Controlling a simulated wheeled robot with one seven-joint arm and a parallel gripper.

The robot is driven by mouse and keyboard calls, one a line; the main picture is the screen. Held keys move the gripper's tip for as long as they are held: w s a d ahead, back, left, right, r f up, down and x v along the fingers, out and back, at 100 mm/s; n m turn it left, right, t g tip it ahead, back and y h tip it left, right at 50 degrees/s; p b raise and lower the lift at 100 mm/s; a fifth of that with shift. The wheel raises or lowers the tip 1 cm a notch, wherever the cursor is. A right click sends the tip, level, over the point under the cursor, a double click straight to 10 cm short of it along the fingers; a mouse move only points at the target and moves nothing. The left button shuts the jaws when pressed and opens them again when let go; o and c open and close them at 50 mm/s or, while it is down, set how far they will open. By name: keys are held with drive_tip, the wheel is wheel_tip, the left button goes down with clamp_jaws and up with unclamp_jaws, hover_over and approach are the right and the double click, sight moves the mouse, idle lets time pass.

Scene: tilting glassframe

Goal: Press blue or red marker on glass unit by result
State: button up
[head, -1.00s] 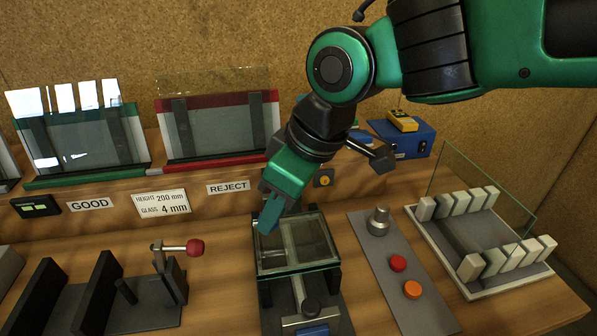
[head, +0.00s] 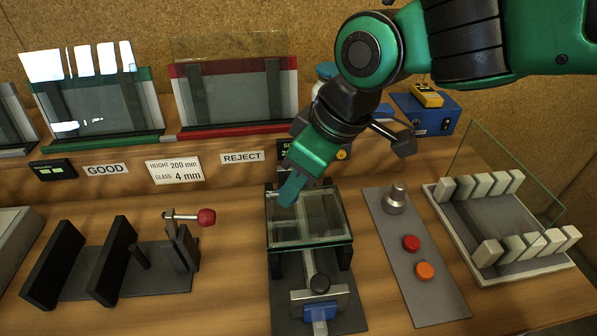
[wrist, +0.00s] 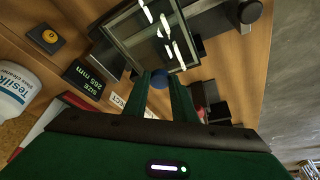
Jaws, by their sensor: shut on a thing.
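The glass unit (head: 325,232), two panes with a dark spacer frame, lies flat in a holder on the bench; it also shows in the wrist view (wrist: 120,28). My gripper (head: 290,192) points down at the unit's far left part. In the wrist view my gripper (wrist: 166,84) is shut on a small round blue thing (wrist: 159,79), which appears to be the blue marker. It overlaps the frame's edge there; I cannot tell whether it touches the glass. A red marker is not identifiable.
Green GOOD rack (head: 150,138) and red REJECT rack (head: 240,131) stand behind. A clamp (head: 318,285) is in front of the unit. A button panel (head: 405,275) and a tray with upright glass (head: 460,260) are right; a black fixture with red knob (head: 206,217) is left.

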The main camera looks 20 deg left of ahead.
sight(296, 200)
drive_tip(key=shift+f, duration=2.2)
drive_tip(key=o, duration=1.1)
drive_tip(key=shift+r, duration=0.15)
drive_tip(key=v, duration=1)
drive_tip(key=shift+d+r, duration=0.15)
drive_tip(key=shift+r, duration=0.1)
